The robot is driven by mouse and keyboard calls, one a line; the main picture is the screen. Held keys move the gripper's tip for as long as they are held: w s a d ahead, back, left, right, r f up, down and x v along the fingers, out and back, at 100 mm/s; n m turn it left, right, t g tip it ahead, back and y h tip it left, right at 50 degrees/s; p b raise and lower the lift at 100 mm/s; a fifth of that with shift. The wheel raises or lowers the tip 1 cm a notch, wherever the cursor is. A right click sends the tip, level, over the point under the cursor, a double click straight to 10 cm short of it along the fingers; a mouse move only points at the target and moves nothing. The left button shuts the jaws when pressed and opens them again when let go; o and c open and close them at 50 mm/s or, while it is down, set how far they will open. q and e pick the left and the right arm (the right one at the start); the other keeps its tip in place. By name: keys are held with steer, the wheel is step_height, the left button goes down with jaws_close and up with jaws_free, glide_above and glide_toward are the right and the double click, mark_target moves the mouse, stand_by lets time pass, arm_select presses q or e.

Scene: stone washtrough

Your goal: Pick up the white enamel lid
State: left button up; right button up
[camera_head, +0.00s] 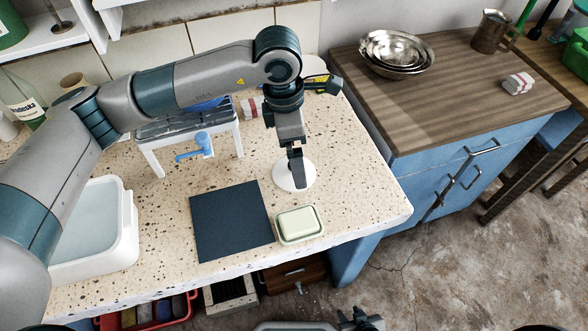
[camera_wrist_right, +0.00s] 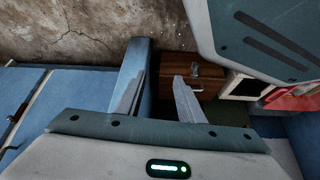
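The white enamel lid (camera_head: 283,179) is a round white disc that appears to lie on the speckled counter, right of the dark blue mat. My left gripper (camera_head: 299,182) points down over it, and its dark finger covers the middle of the disc. The fingers show edge-on, so I cannot tell their gap or whether they touch the lid; any knob is hidden. My right gripper (camera_head: 360,319) shows partly at the bottom edge of the head view. In the right wrist view its two fingers (camera_wrist_right: 157,100) are apart with nothing between them.
A soap dish (camera_head: 300,224) sits just in front of the lid, beside the dark blue mat (camera_head: 230,220). A white basin (camera_head: 127,235) stands left, a rack (camera_head: 185,134) with a blue tap-like piece behind. Metal bowls (camera_head: 397,52) sit on the wooden-topped blue cabinet (camera_head: 440,110).

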mark_target(282, 175)
arm_select(q)
steer(key=shift+f, duration=0.15)
arm_select(e)
steer(key=shift+r, duration=0.1)
arm_select(q)
steer(key=shift+a+f+p, duration=0.1)
steer(key=shift+f+p, duration=0.2)
step_height(282, 175, down, 4)
steer(key=shift+w+a+r+p, duration=0.15)
steer(key=shift+p, duration=0.55)
steer(key=shift+f, duration=0.35)
arm_select(e)
steer(key=shift+w+a+r+t+y, duration=0.3)
steer(key=shift+w+a+r+t, duration=0.35)
steer(key=shift+a+r+t, duration=0.25)
arm_select(q)
steer(key=c, duration=1.1)
